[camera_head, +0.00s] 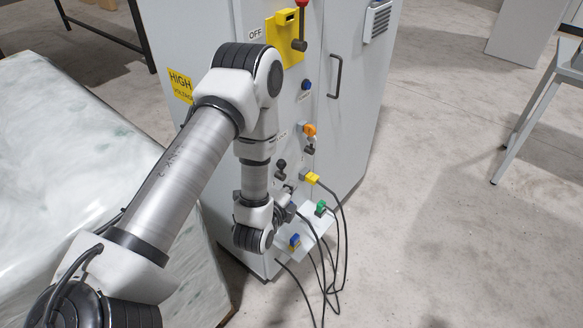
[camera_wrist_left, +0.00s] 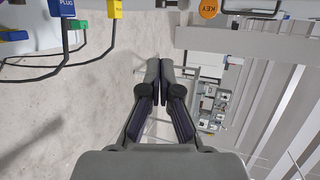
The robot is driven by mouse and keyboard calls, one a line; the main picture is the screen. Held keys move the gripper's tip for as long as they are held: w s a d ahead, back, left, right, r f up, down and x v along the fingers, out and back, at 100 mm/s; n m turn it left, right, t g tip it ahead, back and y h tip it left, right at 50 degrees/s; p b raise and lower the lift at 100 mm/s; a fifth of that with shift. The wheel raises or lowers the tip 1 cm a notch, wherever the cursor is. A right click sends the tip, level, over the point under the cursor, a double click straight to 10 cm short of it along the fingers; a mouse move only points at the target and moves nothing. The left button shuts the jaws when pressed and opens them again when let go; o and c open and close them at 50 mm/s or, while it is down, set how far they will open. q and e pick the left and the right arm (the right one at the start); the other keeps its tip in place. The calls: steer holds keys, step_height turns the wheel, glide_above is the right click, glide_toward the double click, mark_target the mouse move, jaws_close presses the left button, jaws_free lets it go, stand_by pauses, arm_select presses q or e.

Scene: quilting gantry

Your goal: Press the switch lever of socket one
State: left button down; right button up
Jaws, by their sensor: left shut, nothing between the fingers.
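The grey cabinet (camera_head: 225,110) carries the switches and sockets on its front. A small black lever (camera_head: 281,164) sticks out low on it, and another dark fitting (camera_head: 310,147) sits under the orange key tag (camera_head: 309,130). A yellow plug (camera_head: 312,178) is at the cabinet front. I cannot tell which lever belongs to socket one. My left gripper (camera_head: 288,212) is low by the cabinet, partly hidden by my wrist. In the left wrist view its fingers (camera_wrist_left: 160,65) are together with nothing between them. My right gripper is not in view.
A small shelf (camera_head: 313,222) holds a green plug (camera_head: 320,207) and a blue plug (camera_head: 294,241); black cables hang below. A yellow switch plate with a red-knobbed lever (camera_head: 300,42) is higher up. A marbled white block (camera_head: 70,170) stands left.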

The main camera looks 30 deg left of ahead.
mark_target(282, 169)
arm_select(q)
steer(key=p+x, duration=0.2)
steer(key=x, duration=0.9)
steer(key=s+a, duration=0.1)
steer(key=s+a+p, duration=0.1)
steer(key=a, duration=0.1)
steer(key=shift+s+a+r, duration=0.1)
steer(key=shift+s+r, duration=0.3)
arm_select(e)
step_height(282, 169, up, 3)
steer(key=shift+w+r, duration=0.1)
